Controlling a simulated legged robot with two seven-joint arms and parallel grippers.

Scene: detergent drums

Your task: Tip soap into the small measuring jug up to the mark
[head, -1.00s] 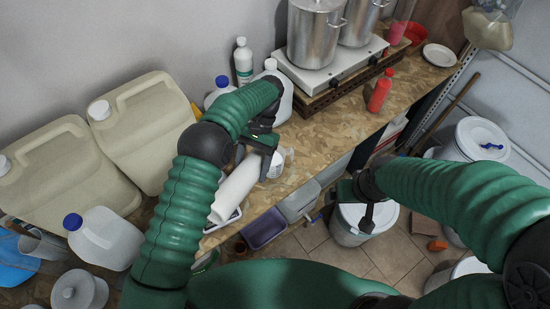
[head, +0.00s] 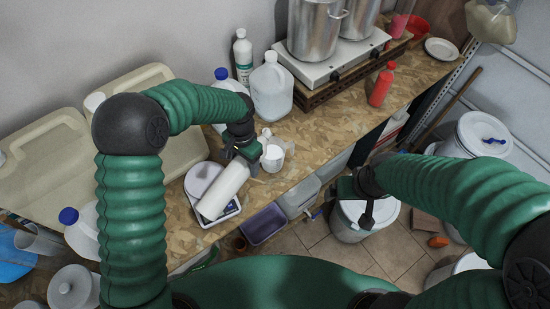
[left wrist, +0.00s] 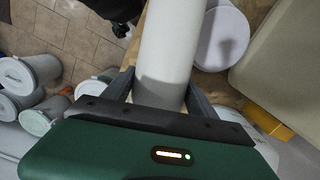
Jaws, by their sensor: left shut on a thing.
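My left gripper (head: 240,153) is shut on a long white bottle (head: 222,192), held tilted above the bench. In the left wrist view the bottle (left wrist: 166,50) lies between the two fingers (left wrist: 160,92). The bottle's lower left end hangs over the white scale (head: 232,213). A small whitish measuring jug (head: 273,160) stands on the bench just right of the gripper. A white tip shows above the jug; whether it belongs to the bottle is unclear. The jug's mark and any soap inside cannot be made out. My right gripper (head: 367,214) hangs over a floor bucket; its jaws are unclear.
A clear jug with a white cap (head: 271,88) and a white bottle (head: 243,58) stand behind. A hot plate (head: 325,65) bears steel pots. A red bottle (head: 381,87) stands near the front edge. Beige canisters (head: 60,165) fill the left. Bench right of the measuring jug is clear.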

